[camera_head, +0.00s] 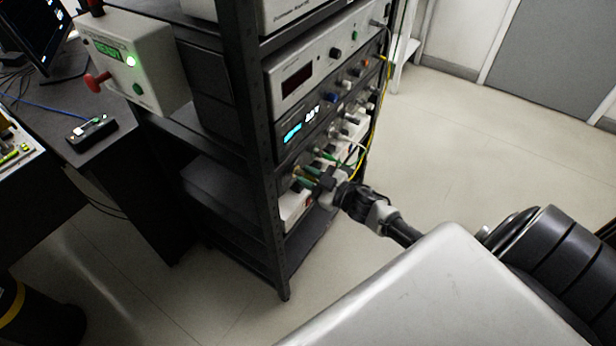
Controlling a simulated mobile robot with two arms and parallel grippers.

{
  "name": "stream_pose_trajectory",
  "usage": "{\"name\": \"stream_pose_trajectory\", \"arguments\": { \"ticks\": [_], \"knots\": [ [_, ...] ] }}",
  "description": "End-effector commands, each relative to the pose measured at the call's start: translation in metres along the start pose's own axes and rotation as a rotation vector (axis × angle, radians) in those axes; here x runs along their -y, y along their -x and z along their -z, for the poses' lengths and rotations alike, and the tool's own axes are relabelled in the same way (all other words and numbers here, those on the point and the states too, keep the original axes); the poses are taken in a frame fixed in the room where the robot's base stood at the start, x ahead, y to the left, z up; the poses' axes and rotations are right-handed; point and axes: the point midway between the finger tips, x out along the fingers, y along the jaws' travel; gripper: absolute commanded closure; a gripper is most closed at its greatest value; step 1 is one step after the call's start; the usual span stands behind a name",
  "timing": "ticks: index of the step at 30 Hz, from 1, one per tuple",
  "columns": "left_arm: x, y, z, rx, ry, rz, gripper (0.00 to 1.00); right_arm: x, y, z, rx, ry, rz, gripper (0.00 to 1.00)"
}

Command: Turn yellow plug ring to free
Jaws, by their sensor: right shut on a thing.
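My right gripper (312,184) reaches in from the right to the lowest unit in the rack. It is shut on a plug at that unit's front, by the lower end of the yellow cable (376,118). The yellow plug ring is small and mostly hidden by the fingers, so I cannot tell how it is turned. Green plugs (325,155) sit just above and beside the fingers. My left gripper is not in view.
The black rack (262,190) holds several instruments, including a grey unit with a dark display (297,85). Several cables hang near my right gripper. Floor (470,140) is clear at the right.

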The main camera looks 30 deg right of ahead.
Motion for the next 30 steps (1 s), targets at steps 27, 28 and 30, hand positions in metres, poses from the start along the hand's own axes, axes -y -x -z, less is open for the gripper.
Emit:
{"name": "stream_pose_trajectory", "arguments": {
  "ticks": [27,28,30],
  "knots": [
    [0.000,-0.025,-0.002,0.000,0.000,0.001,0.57,0.002,0.000,-0.002,0.000,0.841,0.000,1.00],
    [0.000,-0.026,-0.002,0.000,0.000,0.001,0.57,0.002,0.000,-0.002,0.000,0.862,0.000,1.00],
    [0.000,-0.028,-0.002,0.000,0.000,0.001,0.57,0.003,0.000,-0.002,0.000,0.908,0.000,1.00]
  ]
}}
